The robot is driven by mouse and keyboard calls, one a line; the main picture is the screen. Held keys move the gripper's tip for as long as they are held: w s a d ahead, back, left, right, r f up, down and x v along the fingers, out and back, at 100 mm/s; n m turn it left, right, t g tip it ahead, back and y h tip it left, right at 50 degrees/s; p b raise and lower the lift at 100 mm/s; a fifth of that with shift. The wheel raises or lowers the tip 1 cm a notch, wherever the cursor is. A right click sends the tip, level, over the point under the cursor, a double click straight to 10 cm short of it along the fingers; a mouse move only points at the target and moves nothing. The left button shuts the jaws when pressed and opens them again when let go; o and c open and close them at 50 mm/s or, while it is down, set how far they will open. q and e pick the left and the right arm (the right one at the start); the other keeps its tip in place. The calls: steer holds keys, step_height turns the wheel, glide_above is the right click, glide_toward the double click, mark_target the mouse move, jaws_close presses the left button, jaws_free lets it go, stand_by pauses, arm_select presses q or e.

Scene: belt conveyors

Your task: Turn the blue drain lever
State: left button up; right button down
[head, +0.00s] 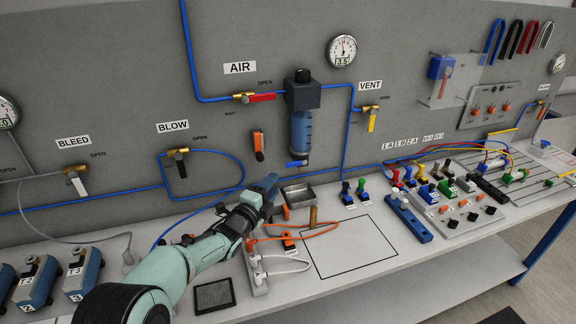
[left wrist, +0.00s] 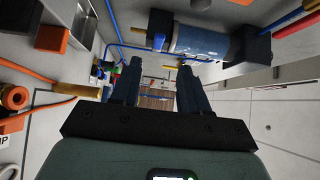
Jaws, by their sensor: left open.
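The blue drain lever (head: 296,164) sits under the clear blue bowl of the air filter (head: 302,130) on the grey panel. In the left wrist view the filter (left wrist: 205,36) lies across the top, with the small blue lever (left wrist: 159,41) at its lower end. My left gripper (head: 270,184) is just below and left of the lever in the head view, apart from it. In the left wrist view its two fingers (left wrist: 157,80) are spread with nothing between them. My right gripper is out of view.
A metal tray (head: 298,194) stands on the bench below the filter. A brass post (head: 313,217) and orange cable (head: 322,232) are close to the gripper. An orange-handled part (head: 258,145) hangs on the panel to the left. The outlined bench area (head: 352,245) is clear.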

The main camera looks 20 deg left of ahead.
mark_target(290, 166)
arm_select(q)
steer(key=w+p, duration=0.1)
steer(key=w, duration=0.2)
steer(key=w+d+p, duration=0.1)
steer(key=w, duration=0.2)
steer(key=w+d+p, duration=0.1)
steer(key=w, duration=0.3)
steer(key=shift+w+p, duration=0.1)
steer(key=shift+p, duration=0.3)
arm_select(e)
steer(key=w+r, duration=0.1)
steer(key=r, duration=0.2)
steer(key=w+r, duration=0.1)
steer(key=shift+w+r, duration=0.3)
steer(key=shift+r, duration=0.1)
arm_select(q)
jaws_close()
